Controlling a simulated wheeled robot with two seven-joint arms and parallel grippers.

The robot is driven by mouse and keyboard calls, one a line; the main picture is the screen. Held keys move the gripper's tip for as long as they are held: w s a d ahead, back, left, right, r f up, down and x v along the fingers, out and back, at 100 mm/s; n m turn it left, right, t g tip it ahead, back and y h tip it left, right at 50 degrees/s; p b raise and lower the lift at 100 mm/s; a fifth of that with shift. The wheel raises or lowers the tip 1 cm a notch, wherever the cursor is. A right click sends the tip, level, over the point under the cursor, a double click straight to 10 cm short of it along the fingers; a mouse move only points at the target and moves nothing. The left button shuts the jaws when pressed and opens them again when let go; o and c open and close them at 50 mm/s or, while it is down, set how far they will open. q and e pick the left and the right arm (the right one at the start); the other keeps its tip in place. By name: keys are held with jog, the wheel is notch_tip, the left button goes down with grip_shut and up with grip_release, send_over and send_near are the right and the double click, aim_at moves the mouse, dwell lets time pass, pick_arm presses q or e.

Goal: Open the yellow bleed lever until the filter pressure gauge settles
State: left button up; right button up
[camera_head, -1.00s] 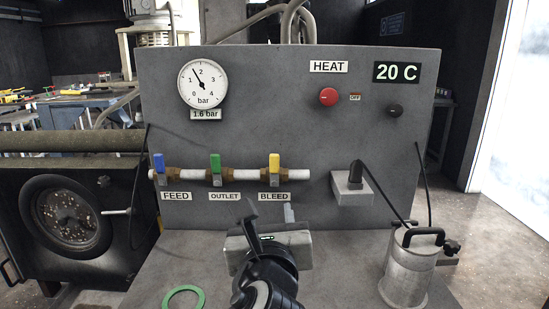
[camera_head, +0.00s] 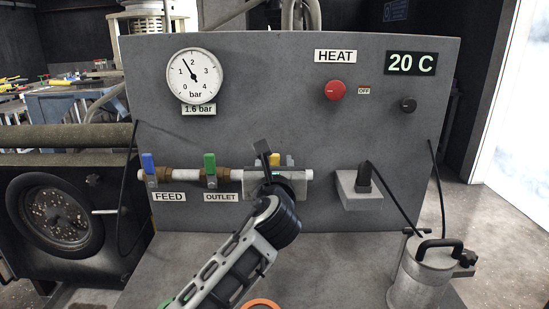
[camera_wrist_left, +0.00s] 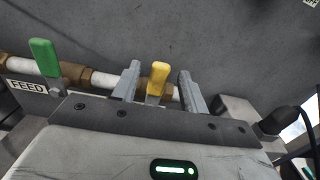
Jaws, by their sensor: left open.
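The yellow bleed lever (camera_head: 275,160) stands upright on the pipe, mostly hidden behind my left gripper (camera_head: 274,176) in the head view. In the left wrist view the yellow lever (camera_wrist_left: 158,77) stands between the two spread fingers of my left gripper (camera_wrist_left: 160,84). The jaws are open, with a gap visible on each side of the lever. The round filter pressure gauge (camera_head: 194,76) sits at the panel's upper left, and its display (camera_head: 198,109) reads 1.6 bar. My right gripper is not in view.
The blue feed lever (camera_head: 148,163) and green outlet lever (camera_head: 210,163) stand upright left of the gripper. A grey block (camera_head: 358,199) with a black plug is to the right. A metal canister (camera_head: 418,280) stands front right. An orange ring (camera_head: 262,304) lies on the bench.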

pick_arm(q)
jog(key=shift+w, duration=1.35)
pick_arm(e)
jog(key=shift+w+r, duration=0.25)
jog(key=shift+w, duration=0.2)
pick_arm(q)
grip_shut()
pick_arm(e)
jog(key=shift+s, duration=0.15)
